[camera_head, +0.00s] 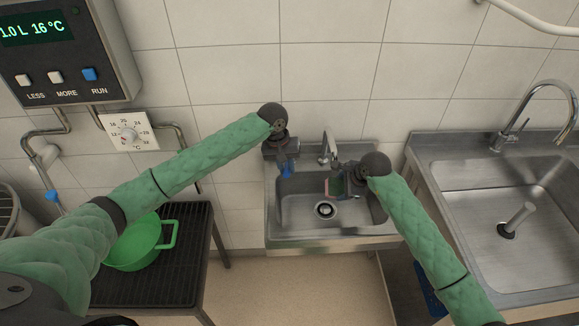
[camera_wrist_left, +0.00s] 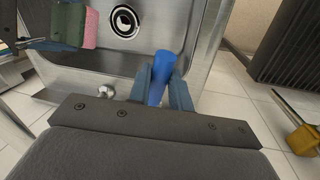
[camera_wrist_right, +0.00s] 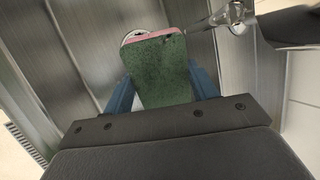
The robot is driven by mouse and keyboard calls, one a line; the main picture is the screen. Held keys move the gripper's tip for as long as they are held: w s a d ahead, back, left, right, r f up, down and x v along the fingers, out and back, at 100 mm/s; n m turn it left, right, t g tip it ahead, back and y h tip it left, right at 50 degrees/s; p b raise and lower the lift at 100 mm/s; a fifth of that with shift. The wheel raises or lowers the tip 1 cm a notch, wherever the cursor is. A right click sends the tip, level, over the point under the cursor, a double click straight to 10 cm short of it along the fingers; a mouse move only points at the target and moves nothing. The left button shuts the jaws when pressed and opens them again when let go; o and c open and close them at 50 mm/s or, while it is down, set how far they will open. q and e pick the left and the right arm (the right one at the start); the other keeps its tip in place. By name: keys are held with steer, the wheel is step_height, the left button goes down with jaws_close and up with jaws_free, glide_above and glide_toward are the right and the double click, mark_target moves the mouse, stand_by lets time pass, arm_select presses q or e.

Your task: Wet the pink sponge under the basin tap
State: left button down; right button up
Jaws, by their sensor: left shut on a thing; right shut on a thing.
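The sponge, pink with a green scouring side, is in my right gripper (camera_head: 350,183), over the basin (camera_head: 290,212). Its green face (camera_wrist_right: 160,72) and a pink edge fill the middle of the right wrist view. Its pink side (camera_wrist_left: 91,28) shows in the left wrist view. The chrome tap (camera_head: 326,150) rises at the basin's back; its metal (camera_wrist_right: 232,14) shows close beside the sponge. My left gripper (camera_head: 285,165) is shut on a blue cylindrical handle (camera_wrist_left: 159,78) at the basin's back left. I cannot make out running water.
A green pot (camera_head: 137,246) stands on a dark rack (camera_head: 184,276) at the left. A larger sink (camera_head: 485,220) with its own tap (camera_head: 550,92) is at the right. A control panel (camera_head: 68,50) and a dial (camera_head: 129,132) are on the tiled wall.

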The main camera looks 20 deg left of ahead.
arm_select(q)
steer(key=c, duration=1.3)
jaws_free()
steer(key=shift+r, duration=0.1)
steer(key=r, duration=0.4)
steer(key=a+r, duration=0.1)
steer(key=r, duration=0.2)
steer(key=a+r, duration=0.1)
steer(key=r, duration=0.3)
steer(key=shift+s+a+r, duration=0.15)
steer(key=shift+s+r, duration=0.05)
steer(key=shift+r, duration=0.1)
